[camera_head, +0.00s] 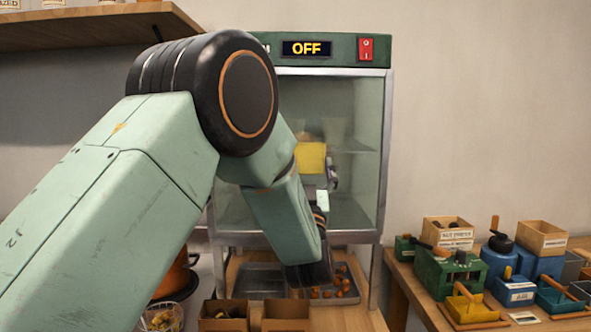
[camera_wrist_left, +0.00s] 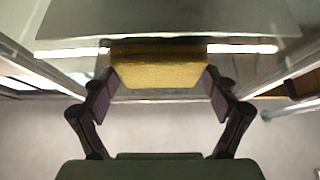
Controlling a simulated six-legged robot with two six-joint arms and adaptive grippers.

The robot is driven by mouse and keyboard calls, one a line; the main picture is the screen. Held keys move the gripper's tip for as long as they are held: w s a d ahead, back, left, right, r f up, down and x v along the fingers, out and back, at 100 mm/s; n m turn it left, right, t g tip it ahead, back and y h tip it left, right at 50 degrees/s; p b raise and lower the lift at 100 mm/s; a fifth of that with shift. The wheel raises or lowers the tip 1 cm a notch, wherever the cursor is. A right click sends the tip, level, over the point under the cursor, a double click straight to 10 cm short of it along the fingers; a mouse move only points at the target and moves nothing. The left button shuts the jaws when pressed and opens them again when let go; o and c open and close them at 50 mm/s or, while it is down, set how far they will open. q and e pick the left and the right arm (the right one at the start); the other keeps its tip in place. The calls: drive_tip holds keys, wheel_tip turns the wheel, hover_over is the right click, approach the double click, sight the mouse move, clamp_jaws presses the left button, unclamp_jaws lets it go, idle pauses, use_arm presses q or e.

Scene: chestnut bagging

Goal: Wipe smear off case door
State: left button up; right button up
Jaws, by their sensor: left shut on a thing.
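My left gripper (camera_wrist_left: 157,88) is shut on a yellow sponge (camera_wrist_left: 160,70), with one finger on each side of it. In the head view the sponge (camera_head: 311,158) is in front of the glass door (camera_head: 356,105) of the case (camera_head: 384,150). My left arm hides the left part of the door and most of the gripper. The sponge is close to the glass; I cannot tell whether it touches. I cannot make out a smear on the visible glass. My right gripper is not in view.
The case top has an OFF display (camera_head: 306,48) and a red switch (camera_head: 366,49). Below are a metal tray (camera_head: 262,279), brown chestnuts (camera_head: 343,282) and small boxes (camera_head: 286,312). A right-hand table holds several bins (camera_head: 449,272). A wooden shelf (camera_head: 95,27) hangs upper left.

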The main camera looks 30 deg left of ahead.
sight(333, 154)
use_arm(q)
drive_tip(key=shift+w+d+b, duration=0.15)
drive_tip(key=shift+w+d, duration=0.45)
drive_tip(key=shift+d, duration=0.35)
drive_tip(key=shift+w+d+b, duration=0.1)
drive_tip(key=shift+w+d, duration=0.45)
drive_tip(key=shift+d, duration=0.4)
drive_tip(key=shift+w+d+b, duration=0.15)
drive_tip(key=shift+w+d, duration=0.45)
drive_tip(key=shift+d, duration=0.35)
drive_tip(key=shift+a, duration=0.1)
drive_tip(key=shift+s+a+b, duration=0.15)
drive_tip(key=shift+s+a, duration=0.35)
drive_tip(key=shift+a, duration=0.25)
drive_tip(key=shift+s+a+b, duration=0.1)
drive_tip(key=shift+s+a, duration=0.35)
drive_tip(key=shift+a, duration=0.35)
drive_tip(key=shift+s+a+b, duration=0.15)
drive_tip(key=shift+s+a, duration=0.35)
drive_tip(key=shift+a, duration=0.25)
drive_tip(key=s+a, duration=0.3)
drive_tip(key=a, duration=0.2)
drive_tip(key=shift+s+a, duration=0.2)
drive_tip(key=shift+a, duration=0.05)
